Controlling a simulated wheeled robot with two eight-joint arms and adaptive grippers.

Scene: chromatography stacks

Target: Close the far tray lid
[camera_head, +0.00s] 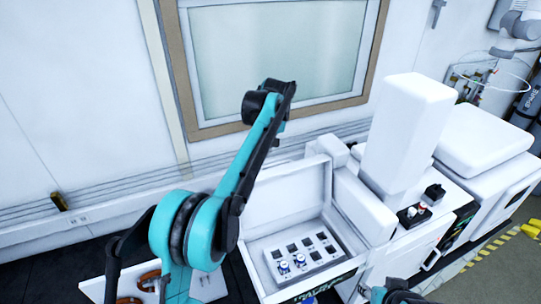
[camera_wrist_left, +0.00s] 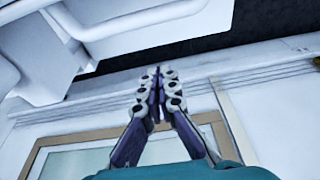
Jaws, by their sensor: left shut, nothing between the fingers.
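A white tray unit (camera_head: 258,284) stands on the bench with its lid (camera_head: 292,197) raised open at the back. Inside is a grid of dark square slots, with a few blue-and-white vials (camera_head: 285,267) at the front left. My left arm crosses in front of the lid's left side in the head view. My left gripper shows in the wrist view (camera_wrist_left: 157,78), fingers together and empty; in the head view it is mostly hidden behind the arm. Part of my right arm shows at the bottom edge, with its gripper out of the picture.
A tall white tower (camera_head: 408,125) and white instrument modules (camera_head: 483,140) stand right of the tray. A window (camera_head: 280,55) and wall are behind the bench. At lower left a white tray (camera_head: 92,288) holds orange-brown rings (camera_head: 150,279). White housings (camera_wrist_left: 150,25) also show in the wrist view.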

